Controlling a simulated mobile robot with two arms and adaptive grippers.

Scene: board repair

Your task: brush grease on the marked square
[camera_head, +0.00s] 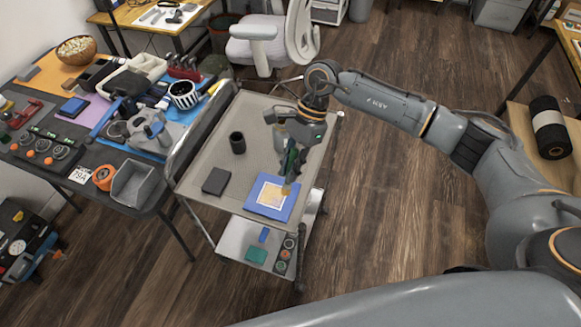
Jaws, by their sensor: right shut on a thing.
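A blue board (254,206) lies on the top tray of the cart (221,154), near its front edge. My right gripper (292,158) comes in from the right above the cart and is shut on a dark green-handled brush (291,161). The brush points down, its light tip (286,189) over the right part of the marked square. Whether the tip touches the surface I cannot tell. My left gripper is not in view.
On the cart stand a dark cylindrical cup (237,143) and a flat dark block (216,181). The lower shelf holds a teal box (256,255) and small parts. A crowded workbench (147,206) stands left; a white chair (262,50) is behind. Floor on the right is clear.

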